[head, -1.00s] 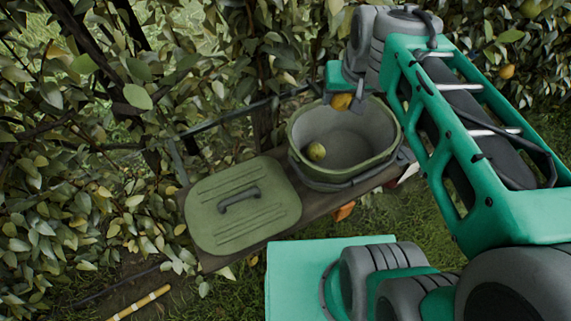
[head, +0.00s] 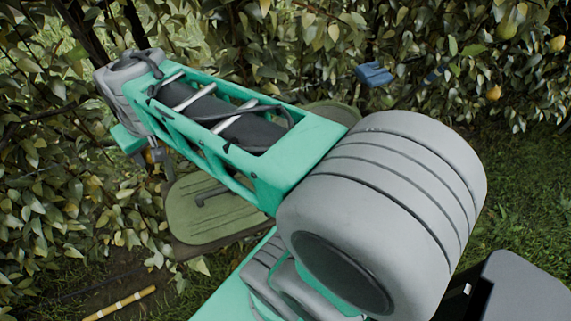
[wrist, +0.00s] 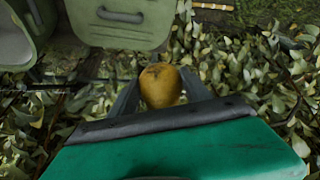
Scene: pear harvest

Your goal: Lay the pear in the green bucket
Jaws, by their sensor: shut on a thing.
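My gripper (wrist: 160,92) is shut on a yellow-brown pear (wrist: 160,84), which sits between the two fingers in the wrist view. In the head view my gripper (head: 160,166) and the held pear (head: 154,155) are at the left, in front of the foliage and left of the lid. The green bucket (head: 335,109) is mostly hidden behind my arm, with only part of its rim showing. In the wrist view the bucket (wrist: 42,22) is at the upper left, apart from the pear. Its inside is mostly out of view.
The flat green lid (head: 215,218) with a dark handle lies on a plank beside the bucket. Dense leafy hedge stands behind and left. A blue object (head: 375,74) hangs in the foliage, and pears (head: 508,36) hang at upper right. A yellow-white striped stick (head: 120,303) lies on the ground.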

